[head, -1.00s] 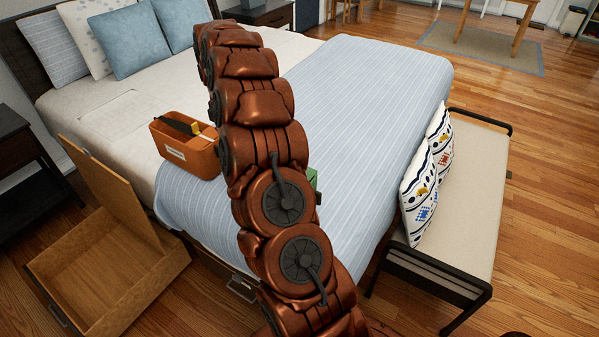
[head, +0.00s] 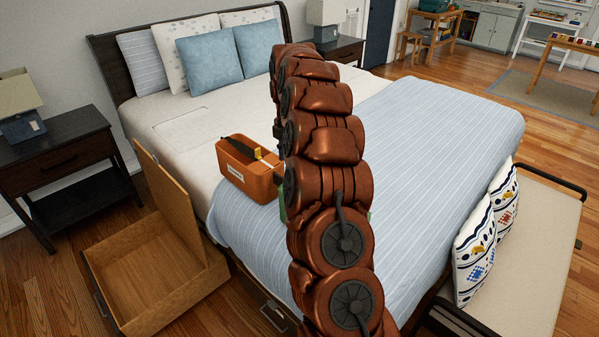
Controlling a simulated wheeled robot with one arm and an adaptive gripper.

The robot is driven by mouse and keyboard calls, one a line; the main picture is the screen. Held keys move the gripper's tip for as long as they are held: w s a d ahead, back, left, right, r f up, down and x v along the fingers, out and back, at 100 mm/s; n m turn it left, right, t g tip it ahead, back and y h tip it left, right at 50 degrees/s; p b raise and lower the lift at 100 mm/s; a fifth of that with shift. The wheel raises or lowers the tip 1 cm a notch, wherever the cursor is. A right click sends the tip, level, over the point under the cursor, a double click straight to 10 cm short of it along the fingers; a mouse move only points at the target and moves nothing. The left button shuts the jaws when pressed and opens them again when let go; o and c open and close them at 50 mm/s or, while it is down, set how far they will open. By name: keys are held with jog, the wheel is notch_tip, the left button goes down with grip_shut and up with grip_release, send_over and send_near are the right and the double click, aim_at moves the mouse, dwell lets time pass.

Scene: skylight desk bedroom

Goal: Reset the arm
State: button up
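My copper-coloured arm (head: 330,185) rises through the middle of the head view, bent in several segments, in front of the bed. My gripper cannot be made out; the far end of the arm is hidden behind its own links. An orange box (head: 247,180) with a white label stands on the bed just left of the arm. A dark item and a yellow item (head: 257,153) show at its top. A small green thing (head: 282,207) is mostly hidden behind the arm.
The bed (head: 430,125) fills the middle. An open wooden drawer (head: 150,275) juts out at its lower left. A nightstand (head: 70,155) stands left. A bench (head: 545,235) with patterned cushions (head: 485,245) stands right. Wooden floor shows at lower left.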

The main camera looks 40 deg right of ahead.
jog(key=s+a+r+m, duration=0.4)
jog(key=s+a, duration=0.3)
jog(key=a, duration=0.3)
jog(key=s+a+r+m, duration=0.3)
jog(key=s+a, duration=0.4)
jog(key=a, duration=0.2)
jog(key=s+a+f+m, duration=0.1)
jog(key=s+a+m, duration=0.2)
jog(key=s, duration=0.6)
jog(key=s+a+f+m+g, duration=0.1)
jog(key=s+a+m, duration=0.1)
jog(key=s+m, duration=0.3)
jog(key=s+a+f+m, duration=0.1)
jog(key=s+a+m, duration=0.2)
jog(key=s, duration=1)
jog(key=shift+a+f+m+g, duration=0.15)
jog(key=shift+a+m+g, duration=0.25)
jog(key=shift+m, duration=0.4)
